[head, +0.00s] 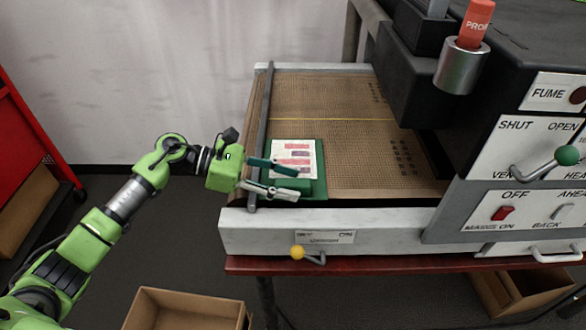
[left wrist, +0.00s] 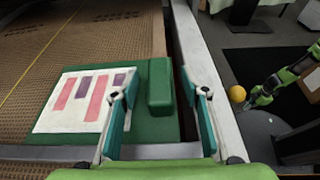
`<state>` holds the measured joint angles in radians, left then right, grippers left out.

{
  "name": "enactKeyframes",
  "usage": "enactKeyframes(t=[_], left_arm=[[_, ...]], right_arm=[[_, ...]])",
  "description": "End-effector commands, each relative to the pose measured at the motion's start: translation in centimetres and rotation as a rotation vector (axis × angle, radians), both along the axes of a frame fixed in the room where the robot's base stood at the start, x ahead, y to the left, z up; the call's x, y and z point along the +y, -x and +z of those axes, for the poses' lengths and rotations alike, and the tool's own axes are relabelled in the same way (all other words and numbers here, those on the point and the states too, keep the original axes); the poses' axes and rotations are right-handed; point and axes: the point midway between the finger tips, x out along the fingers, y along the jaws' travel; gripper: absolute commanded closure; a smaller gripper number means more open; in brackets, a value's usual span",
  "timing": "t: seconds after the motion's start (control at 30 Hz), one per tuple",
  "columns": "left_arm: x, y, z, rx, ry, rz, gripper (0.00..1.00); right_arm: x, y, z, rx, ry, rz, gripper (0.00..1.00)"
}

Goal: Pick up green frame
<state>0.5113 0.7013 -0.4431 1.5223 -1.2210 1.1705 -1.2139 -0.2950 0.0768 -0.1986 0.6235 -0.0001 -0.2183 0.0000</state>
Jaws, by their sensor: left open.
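The green frame (head: 317,189) lies flat on the brown perforated bed of the machine, near its front left corner. It carries a white sheet (head: 292,156) with red and purple bars. In the left wrist view, the green frame (left wrist: 158,133) has a raised green block (left wrist: 160,88) along one side. My left gripper (head: 285,180) is open at this block. In the left wrist view, the fingers of my left gripper (left wrist: 160,95) stand on either side of the block, with a gap to the right finger. My right gripper is not seen.
A grey bar (head: 261,130) runs along the bed's left side. A white front rail (head: 270,228) with a yellow-knobbed lever (head: 298,252) edges the machine. The black machine housing (head: 480,110) rises at right. A cardboard box (head: 185,310) stands on the floor below.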

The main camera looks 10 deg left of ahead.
Motion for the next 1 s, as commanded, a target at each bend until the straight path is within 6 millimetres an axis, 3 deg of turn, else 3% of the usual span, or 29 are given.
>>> enactKeyframes(t=[0.1, 0.37, 0.53, 0.57, 0.87, 1.0], left_arm=[[-1.2, -0.3, -0.3, 0.001, 0.001, 0.0, 0.58], [-1.5, -0.3, -0.6, -0.001, -0.001, 0.001, 0.58], [-1.5, -0.3, -0.6, 0.0, -0.001, 0.001, 0.97], [-1.5, -0.3, -0.6, -0.001, -0.001, 0.001, 1.0], [-1.5, -0.3, -0.4, -0.002, 0.0, 0.0, 1.0], [-1.5, -0.4, 1.0, -0.006, 0.0, 0.0, 1.0]], right_arm=[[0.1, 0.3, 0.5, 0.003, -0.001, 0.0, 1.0], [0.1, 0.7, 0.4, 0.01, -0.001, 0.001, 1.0], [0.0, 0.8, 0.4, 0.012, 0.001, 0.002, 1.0], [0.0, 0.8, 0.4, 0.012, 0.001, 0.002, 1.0], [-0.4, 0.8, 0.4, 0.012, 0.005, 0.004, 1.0], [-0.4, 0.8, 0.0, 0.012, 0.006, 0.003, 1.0]])
